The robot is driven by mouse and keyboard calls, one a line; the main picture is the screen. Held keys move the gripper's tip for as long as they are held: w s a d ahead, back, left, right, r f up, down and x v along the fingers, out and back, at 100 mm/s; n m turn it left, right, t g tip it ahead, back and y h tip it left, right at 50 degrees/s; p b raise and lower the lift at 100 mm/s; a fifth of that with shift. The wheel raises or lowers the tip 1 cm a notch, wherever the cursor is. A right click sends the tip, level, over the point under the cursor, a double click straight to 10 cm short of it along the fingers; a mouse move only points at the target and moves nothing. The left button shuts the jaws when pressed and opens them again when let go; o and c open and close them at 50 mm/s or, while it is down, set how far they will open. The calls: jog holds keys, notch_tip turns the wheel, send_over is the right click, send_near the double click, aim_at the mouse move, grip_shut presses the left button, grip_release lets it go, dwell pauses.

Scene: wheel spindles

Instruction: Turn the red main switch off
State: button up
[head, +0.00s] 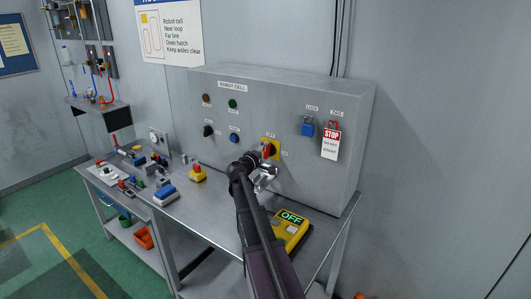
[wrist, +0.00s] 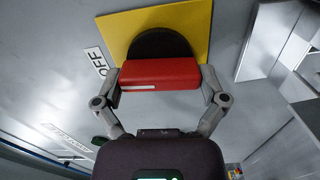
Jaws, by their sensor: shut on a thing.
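The red main switch (head: 267,151) sits on a yellow plate on the front of the grey robot cell cabinet. In the wrist view the red handle (wrist: 160,73) lies across the picture in front of a black round base (wrist: 160,43) on the yellow plate (wrist: 190,18). My gripper (head: 264,170) reaches up to the switch from below. In the wrist view its two fingers (wrist: 160,84) close on the two ends of the red handle. An OFF label (wrist: 96,61) is to the left of the plate there. The handle's far side is hidden.
A blue padlock (head: 307,129) and a red lock with a STOP tag (head: 330,143) hang on the cabinet to the right. A yellow device reading OFF (head: 290,232) lies on the bench beside my arm. A yellow and red button box (head: 198,174) and small parts stand left.

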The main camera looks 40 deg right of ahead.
jog(key=shift+n, duration=0.6)
jog(key=o, duration=0.8)
jog(key=shift+a, duration=0.1)
jog(key=v, duration=1.2)
